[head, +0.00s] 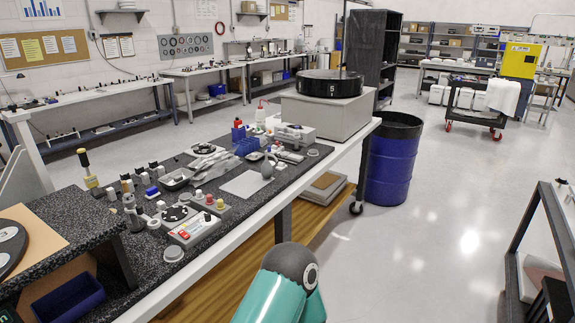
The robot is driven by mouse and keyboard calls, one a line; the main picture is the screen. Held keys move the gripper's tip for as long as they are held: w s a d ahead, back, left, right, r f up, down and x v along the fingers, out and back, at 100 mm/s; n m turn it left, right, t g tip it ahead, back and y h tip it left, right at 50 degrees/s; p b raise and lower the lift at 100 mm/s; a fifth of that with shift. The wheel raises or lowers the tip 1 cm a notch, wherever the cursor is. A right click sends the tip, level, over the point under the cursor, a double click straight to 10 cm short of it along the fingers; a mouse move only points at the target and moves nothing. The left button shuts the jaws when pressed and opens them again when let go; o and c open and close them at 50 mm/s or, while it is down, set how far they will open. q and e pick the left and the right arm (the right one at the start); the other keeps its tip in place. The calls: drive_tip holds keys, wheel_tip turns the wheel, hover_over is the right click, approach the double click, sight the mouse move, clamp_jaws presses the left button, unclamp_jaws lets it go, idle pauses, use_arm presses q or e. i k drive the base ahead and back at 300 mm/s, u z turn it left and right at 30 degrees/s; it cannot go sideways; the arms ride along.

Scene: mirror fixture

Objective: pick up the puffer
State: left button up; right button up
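A small dark grey rounded bulb (267,169), which looks like the puffer, rests on the dark speckled bench top (150,262). It is beside the right end of a white sheet (246,184). It is small in the head view, so its nozzle is not clear. Neither of my grippers shows. A teal and dark grey arm link of mine comes up at the bottom middle of the view, in front of the bench and well apart from the bulb.
A blue drum (392,165) stands beyond the bench's far end.

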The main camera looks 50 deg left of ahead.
sight(267, 170)
drive_tip(key=i, duration=2.15)
drive_tip(key=u, duration=1.2)
drive_tip(key=k, duration=0.15)
drive_tip(key=u, duration=1.95)
